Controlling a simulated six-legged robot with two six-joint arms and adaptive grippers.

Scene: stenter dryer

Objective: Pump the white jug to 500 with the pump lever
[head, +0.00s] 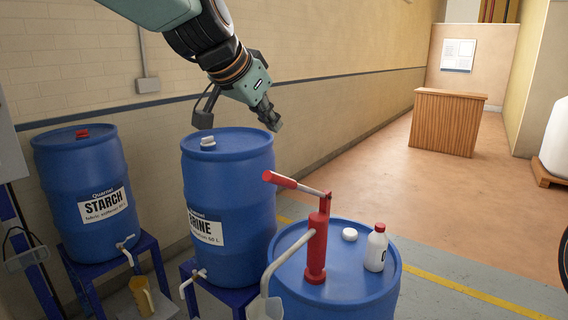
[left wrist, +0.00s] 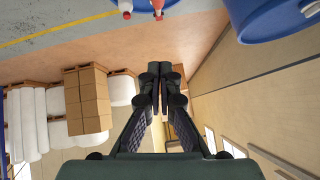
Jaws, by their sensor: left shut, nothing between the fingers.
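The red hand pump (head: 316,248) stands upright on the front blue drum (head: 345,285). Its pump lever (head: 280,180) reaches left from the top, ending in a red grip. A grey spout slopes down-left from the pump. Below the spout, a white jug (head: 265,308) shows only in part at the bottom edge; its level cannot be read. My left gripper (head: 274,122) is shut and empty, above and apart from the lever, near the middle drum. Its closed fingers show in the left wrist view (left wrist: 158,90). My right gripper is not in view.
A white bottle with a red cap (head: 376,252) and a white cap (head: 349,234) are on the pump drum. A middle blue drum (head: 228,170) and the STARCH drum (head: 85,180) stand on blue stands. A yellow jug (head: 142,298) is lower left. Floor toward the wooden counter (head: 446,122) is clear.

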